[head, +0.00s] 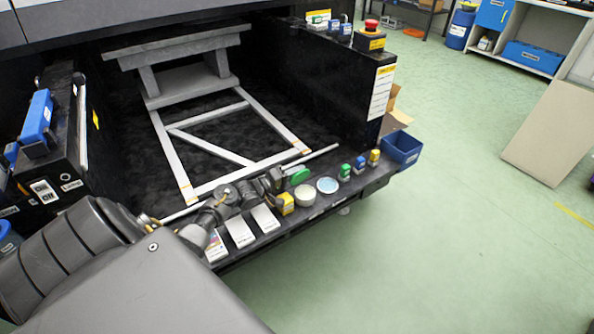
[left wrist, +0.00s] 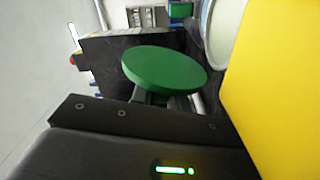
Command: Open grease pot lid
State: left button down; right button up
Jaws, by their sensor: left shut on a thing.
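The green round lid (head: 298,176) is off the pot, held tilted at the tip of my left gripper (head: 280,180). In the left wrist view the lid (left wrist: 165,70) is a flat green disc, with the gripper's fingers (left wrist: 165,98) shut behind it. The round pale pot (head: 305,197) stands uncovered on the black ledge, just in front of the lid, with cream-coloured contents. Part of its pale round side shows in the left wrist view (left wrist: 225,30). My right gripper is not in view.
A yellow bottle (head: 286,204) stands left of the pot, large and close in the left wrist view (left wrist: 280,80). A round blue-rimmed dish (head: 327,185) and green (head: 344,172), blue (head: 359,164) and yellow (head: 374,157) bottles stand to the right. White packets (head: 239,232) lie left.

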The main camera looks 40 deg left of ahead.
pick_arm(q)
jog(key=shift+w+a+n+p, duration=0.1)
jog(key=shift+a+n+p, duration=0.3)
jog(key=shift+n, duration=0.4)
jog(key=shift+f+n, duration=0.2)
jog(key=shift+n, duration=0.1)
jog(key=c, duration=1.4)
grip_release()
jog(key=shift+o, duration=0.2)
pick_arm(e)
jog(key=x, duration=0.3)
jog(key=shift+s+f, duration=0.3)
